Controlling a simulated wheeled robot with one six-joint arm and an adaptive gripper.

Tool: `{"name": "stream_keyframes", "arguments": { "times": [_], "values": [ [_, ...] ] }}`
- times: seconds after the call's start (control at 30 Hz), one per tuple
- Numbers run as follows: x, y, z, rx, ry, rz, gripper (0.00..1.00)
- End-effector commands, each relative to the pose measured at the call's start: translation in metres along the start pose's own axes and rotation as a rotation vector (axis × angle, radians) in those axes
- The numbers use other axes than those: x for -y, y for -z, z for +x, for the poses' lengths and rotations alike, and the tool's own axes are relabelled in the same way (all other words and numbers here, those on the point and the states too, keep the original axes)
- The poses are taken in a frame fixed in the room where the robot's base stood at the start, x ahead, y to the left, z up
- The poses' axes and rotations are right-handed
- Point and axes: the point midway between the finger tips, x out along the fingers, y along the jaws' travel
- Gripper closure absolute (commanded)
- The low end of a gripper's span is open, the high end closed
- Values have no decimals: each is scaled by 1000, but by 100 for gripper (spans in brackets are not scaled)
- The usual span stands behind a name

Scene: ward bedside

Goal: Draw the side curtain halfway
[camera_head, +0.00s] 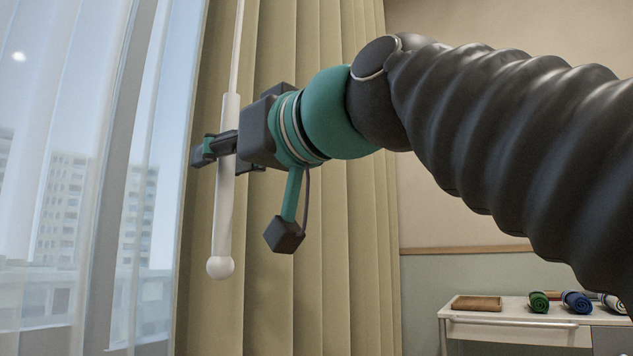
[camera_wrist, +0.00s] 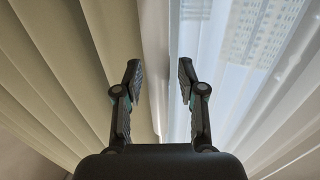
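The side curtain (camera_head: 305,290) is beige, pleated and hangs beside the window; its folds also fill the left of the wrist view (camera_wrist: 55,70). A white curtain wand (camera_head: 223,215) with a thin upper rod, a thicker handle and a ball end hangs in front of it. My gripper (camera_head: 224,148) is level with the upper handle, its fingers reaching past the wand. In the wrist view my gripper (camera_wrist: 159,75) has its fingers apart, with a pale upright strip, apparently the wand (camera_wrist: 155,40), between them. I see no clear finger contact.
A sheer white curtain (camera_head: 60,130) covers the window at left, with buildings outside. A white side table (camera_head: 520,318) at lower right holds a brown tray (camera_head: 476,303) and rolled green (camera_head: 539,302) and blue (camera_head: 576,302) towels.

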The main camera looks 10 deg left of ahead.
Motion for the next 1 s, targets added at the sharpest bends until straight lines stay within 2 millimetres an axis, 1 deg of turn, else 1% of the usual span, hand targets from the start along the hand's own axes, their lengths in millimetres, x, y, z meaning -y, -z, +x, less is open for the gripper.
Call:
{"name": "stream_keyframes", "arguments": {
  "times": [0.27,0.37,0.43,0.57,0.7,0.8,0.87,1.0],
  "values": [
    [-2,0,-1,0,-4,0,54],
    [-2,1,-5,-1,-5,-1,54],
    [-3,1,-12,-2,-6,0,54],
    [-2,1,-33,-2,-7,0,54],
    [-2,1,-63,-3,-9,-1,54],
    [-3,1,-82,-1,-10,-1,54],
    [-2,1,-92,-2,-9,-1,54],
    [-3,0,-106,1,-8,1,54]
  ]
}}
